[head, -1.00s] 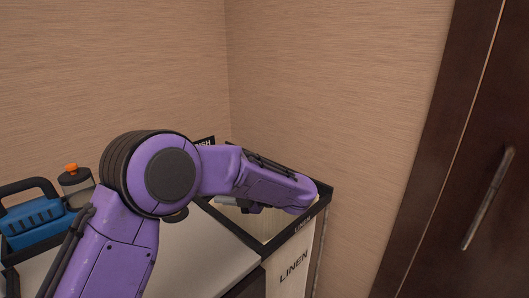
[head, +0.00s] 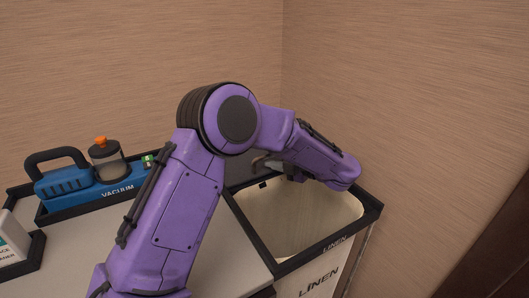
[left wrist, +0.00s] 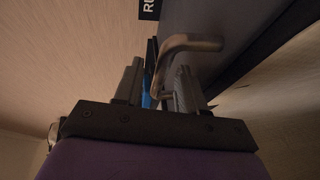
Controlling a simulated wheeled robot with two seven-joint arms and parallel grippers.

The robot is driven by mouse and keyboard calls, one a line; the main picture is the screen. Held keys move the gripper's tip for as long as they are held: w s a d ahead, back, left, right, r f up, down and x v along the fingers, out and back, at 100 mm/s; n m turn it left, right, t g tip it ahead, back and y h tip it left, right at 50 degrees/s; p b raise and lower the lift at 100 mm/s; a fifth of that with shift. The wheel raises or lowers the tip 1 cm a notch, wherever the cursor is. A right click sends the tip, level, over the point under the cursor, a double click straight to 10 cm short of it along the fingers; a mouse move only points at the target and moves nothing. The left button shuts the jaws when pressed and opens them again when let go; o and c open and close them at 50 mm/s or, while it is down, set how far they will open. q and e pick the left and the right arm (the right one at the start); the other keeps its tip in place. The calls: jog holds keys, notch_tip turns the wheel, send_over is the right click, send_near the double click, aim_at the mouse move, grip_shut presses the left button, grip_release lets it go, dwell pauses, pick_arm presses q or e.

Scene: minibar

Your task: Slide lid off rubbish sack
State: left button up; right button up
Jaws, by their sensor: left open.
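My left gripper (head: 272,166) is at the back of the linen bin, partly hidden by my purple forearm in the head view. In the left wrist view its two fingers (left wrist: 160,82) are open, with a bent metal handle (left wrist: 190,42) reaching down between them. I cannot tell whether they touch the handle. A dark grey panel, which looks like the rubbish lid (left wrist: 240,35), lies beside the handle. A black label (left wrist: 149,9) starting with "RU" shows at the top edge. In the head view the lid is mostly hidden behind my arm. My right gripper is not in view.
The open linen bin (head: 370,214) stands at the right near the wall, with its white sack inside. A blue vacuum (head: 75,182) sits in a black tray at the left. A dark wooden door or cabinet (head: 505,255) is at the lower right.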

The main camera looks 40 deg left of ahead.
pick_arm(q)
jog(key=shift+x, duration=1.65)
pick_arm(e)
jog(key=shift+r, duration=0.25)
pick_arm(q)
jog(key=shift+c, duration=0.3)
